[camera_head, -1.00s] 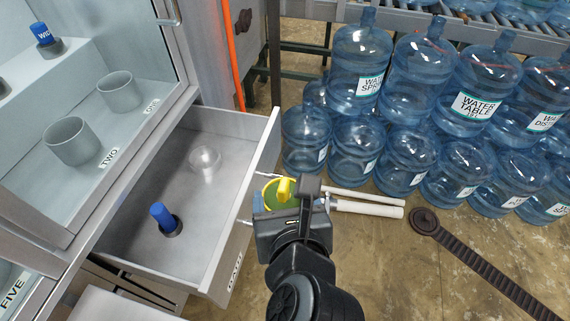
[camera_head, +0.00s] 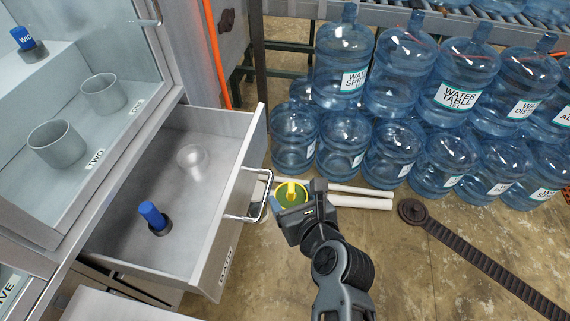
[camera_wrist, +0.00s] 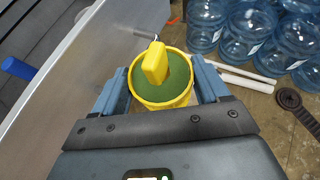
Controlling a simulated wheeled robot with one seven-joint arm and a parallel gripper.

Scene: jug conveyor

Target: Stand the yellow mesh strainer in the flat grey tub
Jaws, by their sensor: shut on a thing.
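The yellow strainer (camera_head: 281,197) is in my gripper (camera_head: 293,199), to the right of the open drawer's front. In the wrist view the strainer (camera_wrist: 180,96) is a round yellow rim with a green inside and a thick yellow handle standing up in front of it. It sits between the two blue-grey fingers of my gripper (camera_wrist: 163,86), which are shut on it. Its underside is hidden. I see no flat grey tub that I can be sure of in either view.
An open grey drawer (camera_head: 235,190) holds a blue-topped item (camera_head: 152,215) and a clear bowl (camera_head: 193,158). Grey cups (camera_head: 57,143) stand on the cabinet shelf. Stacked blue water jugs (camera_head: 395,145), white pipes (camera_head: 360,198) and a dark belt strip (camera_head: 480,265) lie beyond.

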